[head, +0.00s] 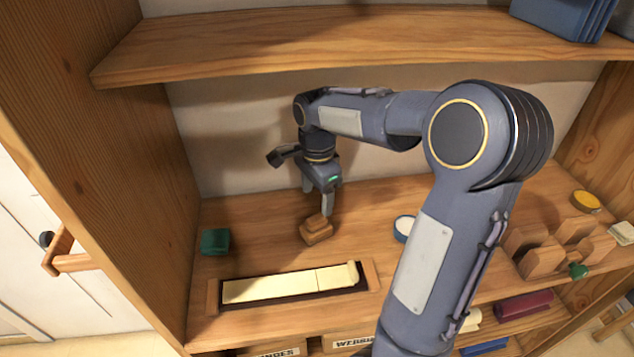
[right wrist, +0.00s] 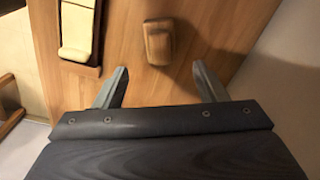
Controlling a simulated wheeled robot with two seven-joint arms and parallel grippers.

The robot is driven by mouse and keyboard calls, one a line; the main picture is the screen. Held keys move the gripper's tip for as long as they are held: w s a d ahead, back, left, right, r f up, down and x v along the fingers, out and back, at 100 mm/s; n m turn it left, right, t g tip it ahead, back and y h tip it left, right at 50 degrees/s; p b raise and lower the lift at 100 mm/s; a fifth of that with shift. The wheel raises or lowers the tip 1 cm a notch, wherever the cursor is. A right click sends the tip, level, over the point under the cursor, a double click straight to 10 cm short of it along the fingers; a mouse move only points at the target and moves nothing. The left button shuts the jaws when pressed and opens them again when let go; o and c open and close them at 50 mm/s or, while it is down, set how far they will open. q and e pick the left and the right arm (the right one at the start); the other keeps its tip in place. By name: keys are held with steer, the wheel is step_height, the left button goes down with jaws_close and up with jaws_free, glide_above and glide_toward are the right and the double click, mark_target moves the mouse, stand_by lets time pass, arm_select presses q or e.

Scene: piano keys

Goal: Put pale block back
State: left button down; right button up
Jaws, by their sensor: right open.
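Pale cream blocks (head: 270,289) lie in a row in the dark slot of a wooden tray (head: 213,297) on the shelf. A pale end piece (head: 352,272) at the right end looks raised above its neighbour. The pale row also shows at the upper left of the right wrist view (right wrist: 77,28). My right gripper (head: 317,197) is open and empty, pointing down behind the tray, beside a small brown wooden piece (head: 316,230). In the right wrist view that brown piece (right wrist: 158,42) lies beyond the open fingertips (right wrist: 160,69). My left gripper is not in view.
A green block (head: 215,241) stands at the left, near the side wall. A white round dish (head: 404,227) is partly hidden by my right arm. An upper shelf (head: 330,40) hangs above.

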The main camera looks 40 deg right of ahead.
steer(key=s+a+r+n+t+y, duration=0.25)
steer(key=s+a+r+n, duration=0.3)
steer(key=s+n, duration=0.3)
steer(key=s+a+f+n+t+y, duration=0.1)
steer(key=s+a+f+n+t, duration=0.2)
steer(key=s+a+n, duration=0.5)
steer(key=shift+s+a+f+n, duration=0.25)
steer(key=shift+s+a+n, duration=0.15)
steer(key=shift+s+n, duration=0.2)
